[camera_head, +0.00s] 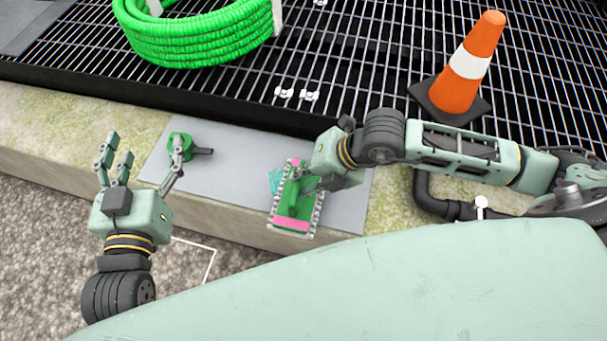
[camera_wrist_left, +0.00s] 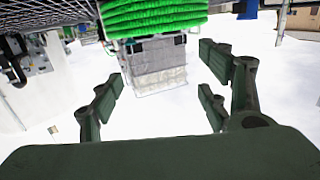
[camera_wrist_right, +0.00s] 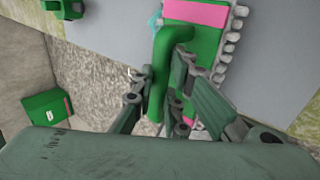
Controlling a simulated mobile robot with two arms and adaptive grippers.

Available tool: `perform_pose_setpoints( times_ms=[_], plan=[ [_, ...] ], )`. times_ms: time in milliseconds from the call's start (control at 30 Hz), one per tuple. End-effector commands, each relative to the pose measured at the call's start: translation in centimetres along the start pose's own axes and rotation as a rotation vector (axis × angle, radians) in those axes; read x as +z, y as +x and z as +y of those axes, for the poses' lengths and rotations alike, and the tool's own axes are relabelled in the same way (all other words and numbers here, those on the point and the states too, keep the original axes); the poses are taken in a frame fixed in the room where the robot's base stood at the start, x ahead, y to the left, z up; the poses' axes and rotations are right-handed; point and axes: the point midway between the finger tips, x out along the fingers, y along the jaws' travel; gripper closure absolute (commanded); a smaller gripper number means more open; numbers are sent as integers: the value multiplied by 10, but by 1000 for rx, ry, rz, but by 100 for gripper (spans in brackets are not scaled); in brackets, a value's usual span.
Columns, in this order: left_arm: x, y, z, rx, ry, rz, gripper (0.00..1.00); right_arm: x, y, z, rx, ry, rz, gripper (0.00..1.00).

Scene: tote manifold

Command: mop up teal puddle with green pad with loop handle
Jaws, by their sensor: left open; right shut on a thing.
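The green pad (camera_head: 306,206) has pink ends, a fringe along its edges and a green loop handle. It lies on the grey sheet (camera_head: 228,190) on the ledge. My right gripper (camera_head: 303,185) is shut on its handle; the handle (camera_wrist_right: 162,85) shows between the fingers in the right wrist view. The teal puddle (camera_head: 275,180) shows at the pad's left edge, and a bit of teal (camera_wrist_right: 154,24) shows in the right wrist view. The pad hides any rest of it. My left gripper (camera_head: 118,160) is open and empty, left of the sheet.
A green object with a dark nozzle-like part (camera_head: 181,148) stands on the sheet's left part. A green coiled hose (camera_head: 205,40) and an orange cone (camera_head: 467,75) rest on the grating behind. A green box (camera_wrist_right: 47,118) shows in the right wrist view.

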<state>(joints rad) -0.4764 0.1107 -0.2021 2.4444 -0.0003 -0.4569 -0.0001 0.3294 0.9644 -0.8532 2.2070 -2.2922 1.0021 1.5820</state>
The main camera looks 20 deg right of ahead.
Motion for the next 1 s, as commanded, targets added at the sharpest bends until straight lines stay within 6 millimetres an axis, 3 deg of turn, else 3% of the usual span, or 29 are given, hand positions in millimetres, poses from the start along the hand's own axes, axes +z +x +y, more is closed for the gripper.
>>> perform_pose_setpoints(
  times_ms=[1000],
  plan=[
    [-24, 2, 2, 6, 0, 113, 30, 0, 5, -3, 2, 0, 0, 100]
  ],
)
